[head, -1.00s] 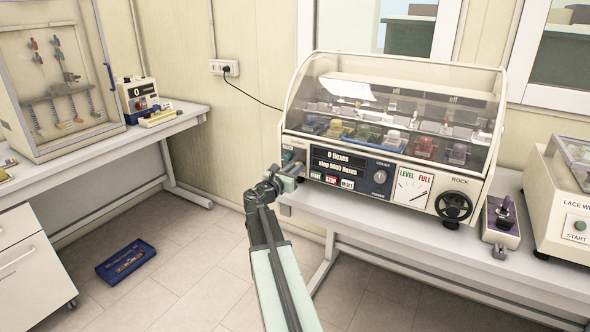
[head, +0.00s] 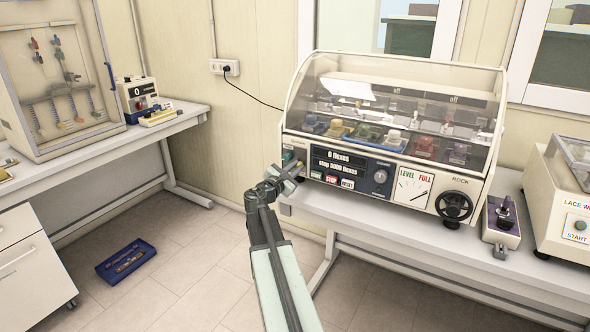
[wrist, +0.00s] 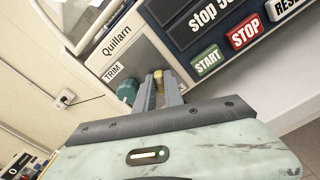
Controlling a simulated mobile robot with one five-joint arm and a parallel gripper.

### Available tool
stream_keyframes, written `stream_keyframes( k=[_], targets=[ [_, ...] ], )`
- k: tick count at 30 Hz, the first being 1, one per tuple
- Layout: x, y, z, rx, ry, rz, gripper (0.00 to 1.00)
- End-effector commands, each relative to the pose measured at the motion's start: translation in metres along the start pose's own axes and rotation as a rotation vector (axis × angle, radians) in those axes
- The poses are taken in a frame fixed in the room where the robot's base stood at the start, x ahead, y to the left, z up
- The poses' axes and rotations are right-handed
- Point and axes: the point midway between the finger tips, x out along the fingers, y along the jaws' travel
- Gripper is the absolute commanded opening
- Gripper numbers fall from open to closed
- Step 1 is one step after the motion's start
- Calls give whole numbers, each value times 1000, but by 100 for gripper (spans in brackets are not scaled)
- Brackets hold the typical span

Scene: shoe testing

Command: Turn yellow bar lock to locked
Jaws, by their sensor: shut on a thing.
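My gripper (head: 292,172) is at the lower left of the front panel of the flex machine (head: 340,182). In the wrist view its two fingers (wrist: 160,92) are closed around a small yellow piece (wrist: 159,80) on the panel, taken to be the yellow bar lock. The fingers hide most of it, and I cannot read whether it stands at locked. A teal knob (wrist: 127,90) sits just left of the fingers, beside the TRIM label.
START (wrist: 207,61) and STOP (wrist: 245,31) buttons lie close to the right of the fingers. A clear hood (head: 390,95) covers several coloured clamps. A handwheel (head: 454,206) is at the panel's right. The floor holds a blue tray (head: 127,260).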

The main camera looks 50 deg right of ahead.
Motion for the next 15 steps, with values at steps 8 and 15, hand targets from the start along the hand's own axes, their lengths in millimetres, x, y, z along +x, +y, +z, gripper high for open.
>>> stream_keyframes(
  k=[8,15],
  targets=[
    [1,-1,1,260,-3,0,0],
    [2,-2,1,487,-4,0,0]
  ],
)
